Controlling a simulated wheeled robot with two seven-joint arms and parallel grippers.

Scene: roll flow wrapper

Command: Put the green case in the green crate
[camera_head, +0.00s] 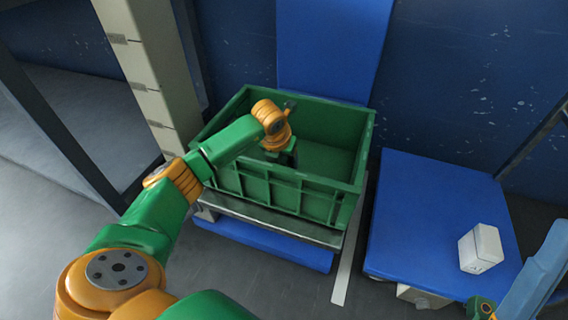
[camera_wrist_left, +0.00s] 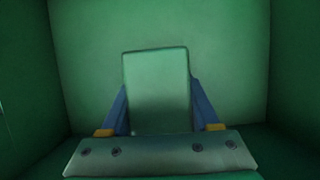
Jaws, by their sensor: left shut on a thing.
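The green crate (camera_head: 290,197) stands on a stand in the middle of the head view, its open top facing up. My left arm reaches over its near wall, and the left gripper (camera_head: 284,156) points down inside it; the crate wall hides its fingertips there. In the left wrist view, the blue fingers of the left gripper (camera_wrist_left: 157,90) are shut on the green case (camera_wrist_left: 158,75), one finger on each side. Green crate walls (camera_wrist_left: 230,50) surround the case. I cannot tell whether the case touches the crate floor.
A blue platform (camera_head: 425,215) stands right of the crate, with a white box (camera_head: 481,248) on it. A tall blue panel (camera_head: 333,45) rises behind the crate. A pale column (camera_head: 150,75) stands to its left. The crate's right part looks empty.

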